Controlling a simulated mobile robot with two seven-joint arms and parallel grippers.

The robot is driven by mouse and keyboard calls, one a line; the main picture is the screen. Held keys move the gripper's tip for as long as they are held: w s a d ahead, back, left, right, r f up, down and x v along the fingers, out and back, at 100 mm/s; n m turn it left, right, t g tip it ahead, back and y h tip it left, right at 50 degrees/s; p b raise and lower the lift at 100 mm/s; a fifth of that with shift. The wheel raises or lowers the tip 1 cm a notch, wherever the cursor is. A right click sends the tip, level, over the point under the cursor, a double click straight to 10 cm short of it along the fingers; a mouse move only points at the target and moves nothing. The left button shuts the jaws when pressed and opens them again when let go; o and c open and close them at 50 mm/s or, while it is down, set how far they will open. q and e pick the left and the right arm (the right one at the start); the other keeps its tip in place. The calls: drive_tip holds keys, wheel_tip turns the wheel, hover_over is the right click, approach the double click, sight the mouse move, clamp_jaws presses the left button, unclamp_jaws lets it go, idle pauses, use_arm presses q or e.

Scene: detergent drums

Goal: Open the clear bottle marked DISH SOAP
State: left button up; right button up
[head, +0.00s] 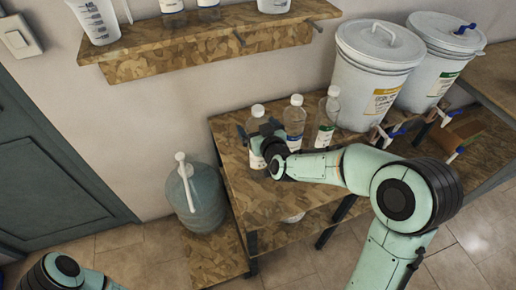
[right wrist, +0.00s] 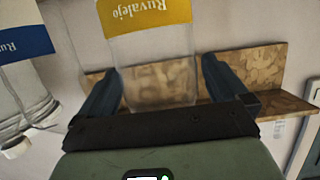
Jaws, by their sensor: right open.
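Three clear bottles with white caps stand in a row on the wooden bench. The left bottle (head: 257,111) has my right gripper (head: 259,132) around its upper part. The middle bottle (head: 294,117) has a blue label, and the right bottle (head: 328,112) a green one. In the right wrist view, which is upside down, a clear bottle with a yellow label (right wrist: 150,14) stands between my open fingers (right wrist: 160,88). Its cap is hidden behind the gripper. I cannot read DISH SOAP on any label. Only part of my left arm shows, without its gripper.
Two white lidded drums (head: 375,75) with blue-handled taps stand on the right of the bench (head: 250,188). A wall shelf (head: 190,45) with containers hangs above. A large bluish jug (head: 195,200) with a white pump stands low at left.

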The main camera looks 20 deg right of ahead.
drive_tip(key=c, duration=1.2)
